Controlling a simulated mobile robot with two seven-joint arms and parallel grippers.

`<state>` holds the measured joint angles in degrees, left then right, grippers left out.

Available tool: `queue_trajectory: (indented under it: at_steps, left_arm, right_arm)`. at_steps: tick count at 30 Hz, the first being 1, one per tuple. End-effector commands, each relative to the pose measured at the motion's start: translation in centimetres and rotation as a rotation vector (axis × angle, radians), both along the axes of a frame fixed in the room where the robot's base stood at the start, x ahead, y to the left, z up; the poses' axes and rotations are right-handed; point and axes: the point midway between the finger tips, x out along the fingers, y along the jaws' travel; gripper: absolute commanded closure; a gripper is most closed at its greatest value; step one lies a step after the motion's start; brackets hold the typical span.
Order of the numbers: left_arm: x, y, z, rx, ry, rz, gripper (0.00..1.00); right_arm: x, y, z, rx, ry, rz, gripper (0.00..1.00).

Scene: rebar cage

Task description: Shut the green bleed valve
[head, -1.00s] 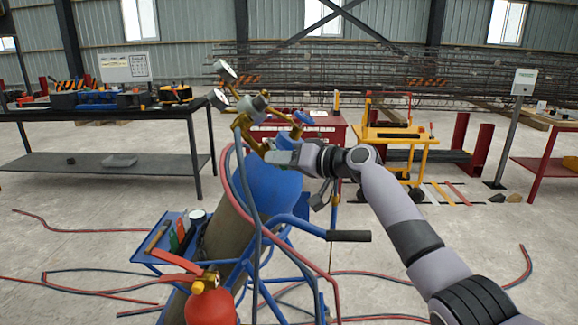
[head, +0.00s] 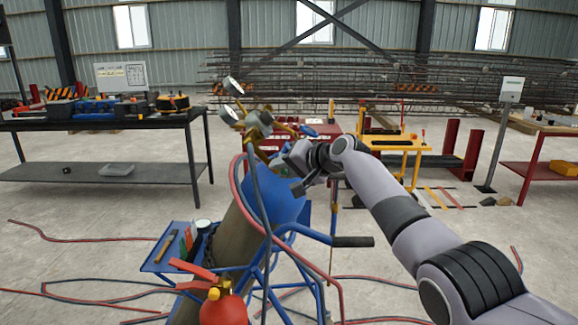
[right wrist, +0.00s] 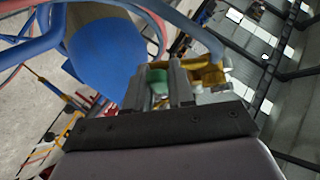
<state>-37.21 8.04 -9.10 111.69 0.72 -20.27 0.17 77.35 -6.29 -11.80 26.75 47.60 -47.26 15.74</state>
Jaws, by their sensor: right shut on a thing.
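My right gripper (head: 283,163) reaches in from the right to the brass regulator (head: 256,124) on top of the leaning gas cylinder with a blue shoulder (head: 270,198). In the right wrist view my right gripper (right wrist: 157,88) is shut on the green bleed valve (right wrist: 157,79), whose green part shows between the two grey fingers. Brass fittings (right wrist: 208,76) sit just right of the fingers. In the head view the green valve is hidden by the gripper. My left gripper is not in view.
Red and blue hoses (head: 240,180) hang close by the regulator, and more lie on the floor. A red extinguisher (head: 222,308) and a blue tray (head: 172,250) are in front. A dark workbench (head: 110,124) stands left, a yellow cart (head: 393,142) behind.

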Motion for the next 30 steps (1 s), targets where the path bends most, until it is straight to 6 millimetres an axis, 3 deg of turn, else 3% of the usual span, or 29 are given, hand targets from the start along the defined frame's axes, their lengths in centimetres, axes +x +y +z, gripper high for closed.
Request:
queue_trajectory:
  at_steps: [6, 27, 28, 30]
  left_arm:
    - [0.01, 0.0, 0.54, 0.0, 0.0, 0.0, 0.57]
    - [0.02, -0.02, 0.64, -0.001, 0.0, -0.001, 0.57]
    - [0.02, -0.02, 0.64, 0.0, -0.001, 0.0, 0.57]
    - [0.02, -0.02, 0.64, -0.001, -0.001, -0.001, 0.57]
  right_arm:
    - [0.11, 0.17, 0.98, 0.01, 0.08, -0.073, 1.0]
    - [0.15, 0.18, 1.15, 0.018, 0.138, -0.121, 1.0]
    - [0.15, 0.18, 1.15, 0.019, 0.138, -0.121, 0.74]
    - [0.15, 0.18, 1.13, 0.018, 0.138, -0.121, 0.55]
